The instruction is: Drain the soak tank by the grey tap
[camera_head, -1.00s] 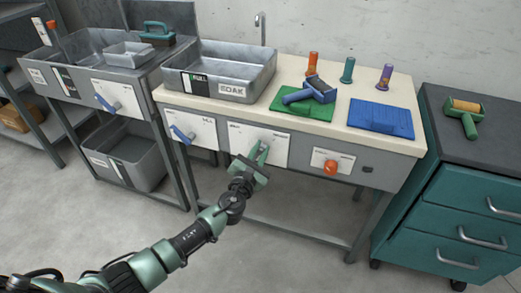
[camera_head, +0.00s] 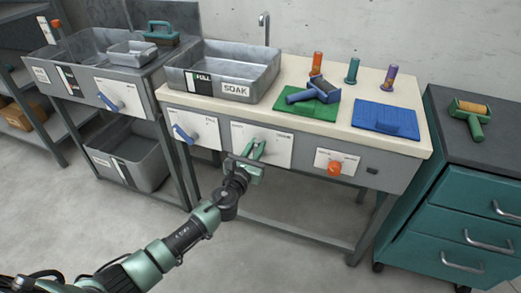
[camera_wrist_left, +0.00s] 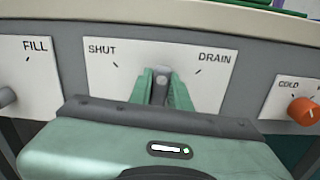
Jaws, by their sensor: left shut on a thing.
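The soak tank (camera_head: 176,79) is a grey metal basin labelled SOAK on the cream bench top, with a FULL gauge on its front. Below it, a white plate (camera_head: 283,153) carries the grey tap; in the left wrist view the plate reads SHUT at left and DRAIN at right. My left gripper (camera_head: 257,150) is at this plate. In the left wrist view the left gripper (camera_wrist_left: 162,88) is shut on the grey tap (camera_wrist_left: 161,76), whose end shows between the green fingers, between the two marks. Most of the tap is hidden. My right gripper is not in view.
A blue-handled tap (camera_head: 183,133) is left of the plate, an orange knob (camera_head: 334,168) right. A grey bin (camera_head: 140,168) stands on the lower shelf at left. A teal drawer cabinet (camera_head: 455,235) stands at right.

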